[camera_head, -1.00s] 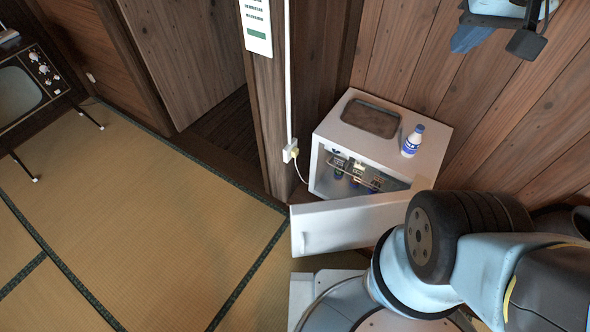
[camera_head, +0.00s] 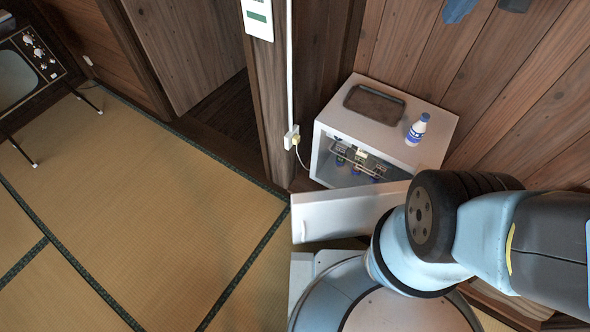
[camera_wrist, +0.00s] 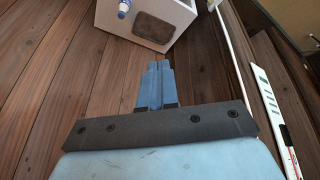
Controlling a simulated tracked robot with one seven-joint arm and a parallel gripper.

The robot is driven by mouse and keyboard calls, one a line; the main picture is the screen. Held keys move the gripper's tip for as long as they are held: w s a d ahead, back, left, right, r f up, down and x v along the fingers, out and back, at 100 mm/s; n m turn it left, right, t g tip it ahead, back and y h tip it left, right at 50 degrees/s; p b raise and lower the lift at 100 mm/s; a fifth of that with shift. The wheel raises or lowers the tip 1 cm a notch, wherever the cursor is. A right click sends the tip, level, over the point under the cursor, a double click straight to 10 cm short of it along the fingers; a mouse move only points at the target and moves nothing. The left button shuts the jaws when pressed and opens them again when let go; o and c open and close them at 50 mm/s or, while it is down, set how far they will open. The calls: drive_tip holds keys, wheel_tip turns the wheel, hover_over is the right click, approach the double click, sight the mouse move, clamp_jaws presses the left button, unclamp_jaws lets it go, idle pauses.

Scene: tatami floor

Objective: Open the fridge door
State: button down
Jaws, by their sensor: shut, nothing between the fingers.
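The small white fridge (camera_head: 335,128) stands against the wooden wall in the head view. Its door (camera_head: 345,212) is swung open toward me, and bottles show on the rack inside (camera_head: 358,160). My arm covers the right end of the door. The door is not visible in the wrist view.
A white bottle with a blue label (camera_head: 417,130) and a brown tray (camera_head: 374,104) are on top of the fridge. A wooden post with a socket and plug (camera_head: 292,138) stands left of it. An old television (camera_head: 25,68) is far left. Tatami floor (camera_head: 140,210) is clear.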

sight(296, 194)
drive_tip(key=w+a+f+n+g, duration=0.3)
drive_tip(key=w+f+n, duration=0.3)
drive_tip(key=w+f, duration=0.6)
drive_tip(key=w+a+f+n+g, duration=0.15)
drive_tip(key=w+f, duration=0.25)
drive_tip(key=f, duration=0.4)
drive_tip(key=w+a+f+n+g, duration=0.1)
drive_tip(key=w+a+f+n, duration=0.25)
drive_tip(key=f, duration=0.35)
drive_tip(key=a+f+n+g+y, duration=0.1)
drive_tip(key=a+f+n, duration=0.15)
drive_tip(key=f, duration=0.65)
drive_tip(key=a+f+n+g+y, duration=0.15)
drive_tip(key=a+f, duration=0.25)
drive_tip(key=f, duration=0.6)
drive_tip(key=shift+s+a+f+n+g+y, duration=0.25)
drive_tip(key=shift+s+a+f+n+g, duration=0.4)
drive_tip(key=shift+s+a+f, duration=2.05)
drive_tip(key=shift+s+a+f+n+g+y, duration=0.3)
drive_tip(key=shift+s+a+f+n, duration=0.55)
drive_tip(key=shift+s+f, duration=3.6)
drive_tip(key=shift+s+a+f+n+g+y, duration=0.2)
drive_tip(key=shift+s+a+f+n+g, duration=1)
drive_tip(key=shift+f, duration=4.4)
drive_tip(key=shift+s+a+m+t, duration=0.3)
drive_tip(key=shift+a+m+t, duration=0.2)
drive_tip(key=shift+a+t, duration=0.15)
